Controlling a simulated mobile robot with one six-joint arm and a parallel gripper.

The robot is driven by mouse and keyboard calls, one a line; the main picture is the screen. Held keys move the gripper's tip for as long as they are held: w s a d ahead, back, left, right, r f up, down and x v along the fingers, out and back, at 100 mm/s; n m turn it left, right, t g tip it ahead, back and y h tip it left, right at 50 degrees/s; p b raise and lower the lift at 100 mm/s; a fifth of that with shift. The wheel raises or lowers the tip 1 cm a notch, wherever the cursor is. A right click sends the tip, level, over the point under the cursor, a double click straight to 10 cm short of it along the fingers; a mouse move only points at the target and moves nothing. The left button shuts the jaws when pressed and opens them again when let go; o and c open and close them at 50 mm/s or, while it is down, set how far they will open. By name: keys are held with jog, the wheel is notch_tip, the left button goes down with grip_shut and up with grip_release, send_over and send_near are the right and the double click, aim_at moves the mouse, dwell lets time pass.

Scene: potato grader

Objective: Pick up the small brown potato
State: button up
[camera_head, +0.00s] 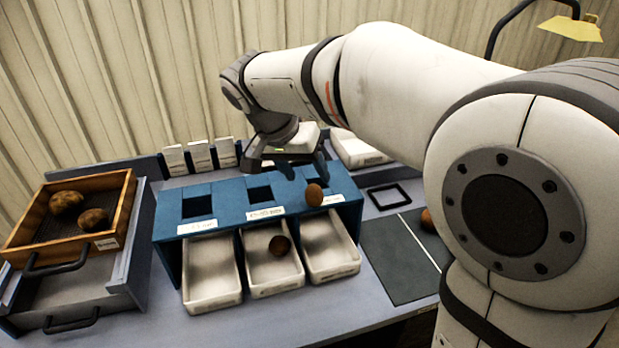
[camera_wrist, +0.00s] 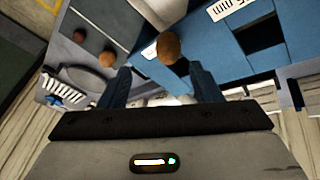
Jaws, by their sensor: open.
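A small brown potato (camera_head: 314,194) shows at the front edge of the blue sorter (camera_head: 226,201), just below my gripper (camera_head: 290,168) in the head view. In the wrist view, the potato (camera_wrist: 168,47) appears just beyond and between the two open fingers of my gripper (camera_wrist: 163,78), with nothing held. I cannot tell whether it rests on the sorter or touches a finger. Another brown potato (camera_head: 280,245) lies in the middle white bin (camera_head: 274,287). A further potato (camera_head: 427,220), partly hidden by my arm, lies on the dark mat (camera_head: 393,257).
A wooden tray (camera_head: 121,205) at left holds two larger potatoes. White bins (camera_head: 212,300) stand before the sorter. White cards (camera_head: 200,157) and a white tray (camera_head: 360,151) stand behind. A black frame (camera_head: 389,196) lies right. The wrist view shows two potatoes on a dark surface.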

aim_at(310, 188)
jog(key=x, duration=0.2)
jog(key=p+x, duration=0.1)
jog(key=x, duration=0.1)
jog(key=a+x, duration=0.1)
jog(key=x, duration=0.2)
jog(key=shift+w+f, duration=0.2)
jog(key=shift+f, duration=0.05)
jog(key=shift+c, duration=0.2)
jog(key=c, duration=1.1)
